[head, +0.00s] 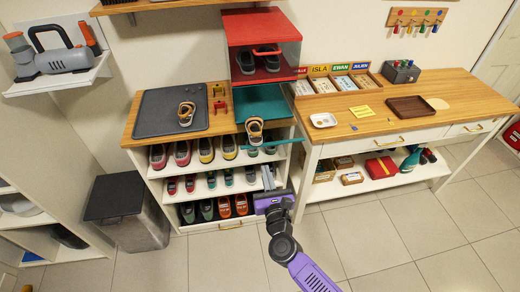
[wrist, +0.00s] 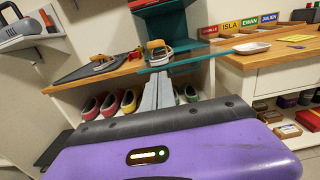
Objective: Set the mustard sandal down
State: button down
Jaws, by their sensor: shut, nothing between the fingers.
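One mustard-and-grey sandal (head: 255,130) rests on the lowered teal flap (head: 262,144) of the teal cubby, at its left part. It also shows in the wrist view (wrist: 158,50), just beyond and above my fingertips. A similar sandal (head: 186,113) lies on the dark grey mat (head: 160,112) on the shelf top to the left. My gripper (head: 267,170) is shut and empty. It is below and in front of the flap, apart from the sandal as far as I can tell. In the wrist view its fingers (wrist: 158,90) are together.
A red cubby (head: 290,60) with dark shoes stands above the teal one (head: 262,100). The shoe rack (head: 200,172) below holds several pairs. A wooden desk (head: 440,100) with a tray and name cards is at right. A dark bin (head: 125,215) stands at left. The front floor is clear.

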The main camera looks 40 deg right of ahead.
aim_at(258, 144)
jog(key=x, duration=1)
jog(key=shift+w, duration=0.1)
jog(key=b+x, duration=0.2)
jog(key=shift+w+d+f, duration=0.15)
jog(key=shift+w+d, duration=0.05)
jog(key=shift+w, duration=0.05)
jog(key=shift+w+d, duration=0.2)
jog(key=shift+w, duration=0.05)
jog(key=shift+s, duration=0.1)
